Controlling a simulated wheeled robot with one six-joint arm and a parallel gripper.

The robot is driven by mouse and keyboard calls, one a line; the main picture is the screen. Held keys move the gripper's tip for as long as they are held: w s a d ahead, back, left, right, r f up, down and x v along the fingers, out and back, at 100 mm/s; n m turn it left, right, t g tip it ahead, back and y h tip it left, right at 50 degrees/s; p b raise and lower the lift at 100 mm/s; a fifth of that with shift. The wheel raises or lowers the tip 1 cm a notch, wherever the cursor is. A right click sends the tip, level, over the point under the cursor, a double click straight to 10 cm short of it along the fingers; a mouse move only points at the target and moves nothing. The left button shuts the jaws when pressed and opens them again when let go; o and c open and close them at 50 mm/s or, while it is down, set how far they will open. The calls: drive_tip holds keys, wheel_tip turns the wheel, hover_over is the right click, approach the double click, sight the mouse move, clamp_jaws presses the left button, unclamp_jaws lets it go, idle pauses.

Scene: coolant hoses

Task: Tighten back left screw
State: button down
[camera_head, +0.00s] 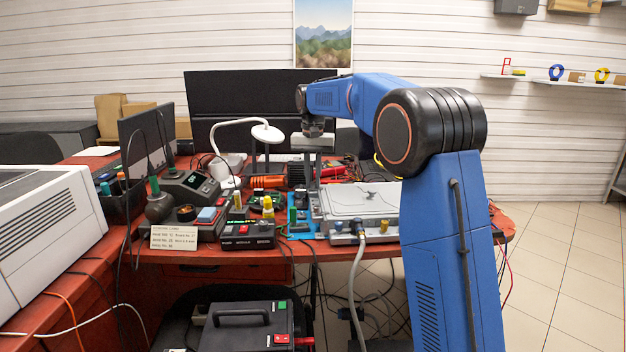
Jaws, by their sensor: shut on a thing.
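A flat grey metal unit (362,200) with a raised lid lies at the right of the red bench. A pale hose (353,275) runs down from a blue-collared fitting at its front. Brass-coloured fittings show on its front edge. My gripper (316,158) points down over the bench, above and near the unit's back left corner. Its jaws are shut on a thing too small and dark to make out. The back left screw cannot be made out; the gripper and clutter lie around that spot. I cannot tell whether the held thing touches the unit.
Dark monitors (225,90) stand behind. A black case (246,325) sits in front, low down.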

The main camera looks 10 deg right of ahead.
sight(313, 183)
drive_tip(key=shift+m, duration=0.6)
drive_tip(key=c, duration=1.7)
unclamp_jaws()
wheel_tip(313, 183, up, 18)
drive_tip(key=shift+f, duration=0.25)
